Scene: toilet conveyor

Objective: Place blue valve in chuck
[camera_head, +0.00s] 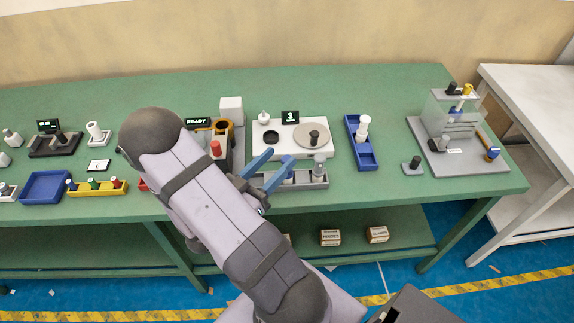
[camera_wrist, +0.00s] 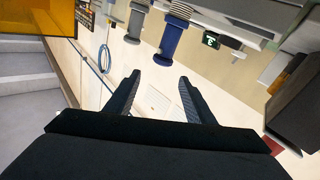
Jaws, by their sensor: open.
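My gripper (camera_head: 281,157) is open, with two blue fingers apart over the grey rack (camera_head: 304,184) at the table's front middle. In the wrist view my gripper (camera_wrist: 160,79) shows nothing between its dark fingers. In the head view I cannot separate the blue valve from my blue fingers. A grey valve (camera_head: 319,166) stands at the rack's right end. A station with a READY display (camera_head: 198,121) is left of the gripper; my arm partly covers it, and I cannot make out the chuck clearly.
A white station (camera_head: 265,149) with a round plate stands behind the rack. A blue tray (camera_head: 367,160) holding a white bottle is to the right. A clear-walled stand (camera_head: 457,130) is at far right. A red-topped part (camera_head: 215,147) stands close by my arm.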

